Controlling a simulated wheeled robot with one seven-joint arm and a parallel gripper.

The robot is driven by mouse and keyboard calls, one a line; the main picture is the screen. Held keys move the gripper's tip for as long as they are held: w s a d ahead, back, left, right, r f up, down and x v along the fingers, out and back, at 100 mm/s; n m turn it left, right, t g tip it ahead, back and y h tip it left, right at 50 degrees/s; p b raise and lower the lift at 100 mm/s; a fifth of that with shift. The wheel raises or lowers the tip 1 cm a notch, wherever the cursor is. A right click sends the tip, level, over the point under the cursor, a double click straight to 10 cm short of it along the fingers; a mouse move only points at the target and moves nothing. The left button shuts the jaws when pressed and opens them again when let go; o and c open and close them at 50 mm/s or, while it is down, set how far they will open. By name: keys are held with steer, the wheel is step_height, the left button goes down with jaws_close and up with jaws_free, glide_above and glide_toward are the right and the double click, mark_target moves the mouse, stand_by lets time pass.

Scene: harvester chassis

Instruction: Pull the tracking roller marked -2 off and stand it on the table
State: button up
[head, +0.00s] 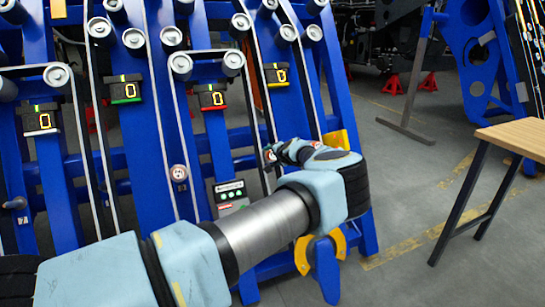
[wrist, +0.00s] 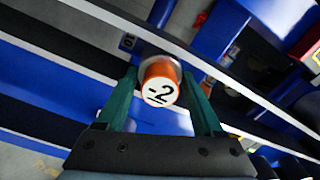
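The roller marked -2 (wrist: 160,84) is an orange cylinder with a white end face, seen in the wrist view on the blue frame beside a pale belt. My gripper (wrist: 159,72) has its two teal fingers on either side of the roller. The fingers look spread, with narrow gaps to the roller; contact is not clear. In the head view my gripper (head: 284,152) reaches the blue frame, and I cannot make out the roller clearly there. The wooden table (head: 515,136) stands at the right edge with a bare visible top.
The blue frame (head: 150,130) carries belts, grey rollers and several displays reading 0 (head: 276,74). Another small roller (head: 178,173) sits left of my gripper. Yellow brackets (head: 304,256) are below my arm. Open grey floor (head: 410,190) lies between frame and table.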

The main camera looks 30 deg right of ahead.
jaws_close()
steer(key=shift+s+r, duration=0.15)
steer(key=p+v, duration=0.5)
steer(key=v, duration=0.5)
steer(key=shift+r, duration=0.25)
stand_by(1.8)
stand_by(0.6)
